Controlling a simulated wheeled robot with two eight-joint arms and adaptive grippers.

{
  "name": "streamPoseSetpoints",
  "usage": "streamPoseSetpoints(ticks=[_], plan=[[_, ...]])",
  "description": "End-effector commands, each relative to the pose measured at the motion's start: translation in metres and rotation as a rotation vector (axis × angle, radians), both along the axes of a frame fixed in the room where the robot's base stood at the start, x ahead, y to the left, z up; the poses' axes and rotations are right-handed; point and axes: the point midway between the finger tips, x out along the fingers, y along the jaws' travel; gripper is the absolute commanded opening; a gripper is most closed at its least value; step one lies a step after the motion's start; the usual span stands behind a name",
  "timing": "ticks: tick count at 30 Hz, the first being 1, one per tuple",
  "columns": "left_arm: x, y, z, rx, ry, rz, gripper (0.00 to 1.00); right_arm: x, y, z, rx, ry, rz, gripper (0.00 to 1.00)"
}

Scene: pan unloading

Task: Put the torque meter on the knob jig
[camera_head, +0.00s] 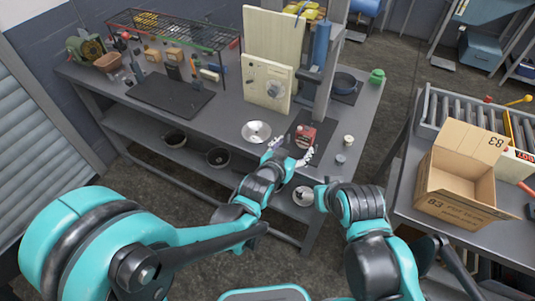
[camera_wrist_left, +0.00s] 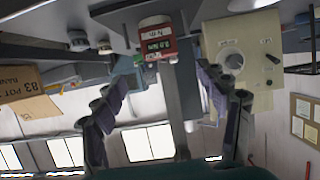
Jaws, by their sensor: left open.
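The torque meter (camera_head: 305,136) is a small red device with a pale top, standing on a dark mat near the bench's front edge. In the left wrist view, which looks upside down, the torque meter (camera_wrist_left: 155,38) shows its lit display, ahead of and between the fingers. My left gripper (camera_head: 291,151) is open and empty, just in front of the meter; its spread fingers also show in the wrist view (camera_wrist_left: 167,82). The knob jig (camera_head: 267,82) is an upright cream panel with a round knob, behind and left of the meter. My right gripper cannot be made out.
A silver disc (camera_head: 256,132) lies left of the meter. Small cups (camera_head: 348,140) stand to its right, and a grey post (camera_head: 320,75) rises behind it. A wire rack (camera_head: 175,32) stands at the back left. An open cardboard box (camera_head: 460,180) sits on the right table.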

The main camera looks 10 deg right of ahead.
Motion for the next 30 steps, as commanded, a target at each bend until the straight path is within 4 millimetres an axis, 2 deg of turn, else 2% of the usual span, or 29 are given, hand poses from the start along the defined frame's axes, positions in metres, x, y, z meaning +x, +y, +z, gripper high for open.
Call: streamPoseSetpoints(ticks=[5, 8, 11, 14, 15, 17, 18, 21, 25, 27, 30], plan=[[0.0, 0.001, 0.0, 0.001, 0.001, 0.001, 0.73, 0.0, 0.0, 0.0, 0.0, 0.0, 0.0, 0.77], [0.001, 0.013, 0.004, 0.008, 0.012, 0.019, 0.73, 0.0, 0.0, 0.0, 0.0, 0.0, 0.0, 0.77], [0.002, 0.046, 0.012, 0.032, 0.053, 0.071, 0.73, 0.0, 0.0, 0.0, 0.0, 0.0, 0.0, 0.77], [-0.005, 0.1, 0.022, 0.068, 0.124, 0.154, 0.73, 0.0, 0.0, 0.0, 0.0, 0.0, 0.0, 0.77], [-0.012, 0.125, 0.025, 0.082, 0.158, 0.192, 0.73, 0.0, 0.0, 0.0, 0.0, 0.0, 0.0, 0.77], [-0.025, 0.16, 0.029, 0.102, 0.211, 0.249, 0.73, 0.0, 0.0, 0.0, 0.0, 0.0, 0.0, 0.77], [-0.036, 0.183, 0.03, 0.114, 0.247, 0.286, 0.73, 0.0, 0.0, 0.0, 0.0, 0.0, 0.0, 0.77], [-0.069, 0.234, 0.031, 0.137, 0.336, 0.377, 0.73, 0.0, 0.0, 0.0, 0.0, 0.0, 0.0, 0.77], [-0.114, 0.282, 0.026, 0.153, 0.439, 0.475, 0.73, 0.0, 0.0, 0.0, 0.0, 0.0, 0.0, 0.77], [-0.134, 0.298, 0.023, 0.158, 0.482, 0.514, 0.73, 0.0, 0.0, 0.0, 0.0, 0.0, 0.0, 0.77], [-0.154, 0.312, 0.019, 0.161, 0.524, 0.55, 0.73, 0.0, 0.0, 0.0, 0.0, 0.0, 0.0, 0.77]])
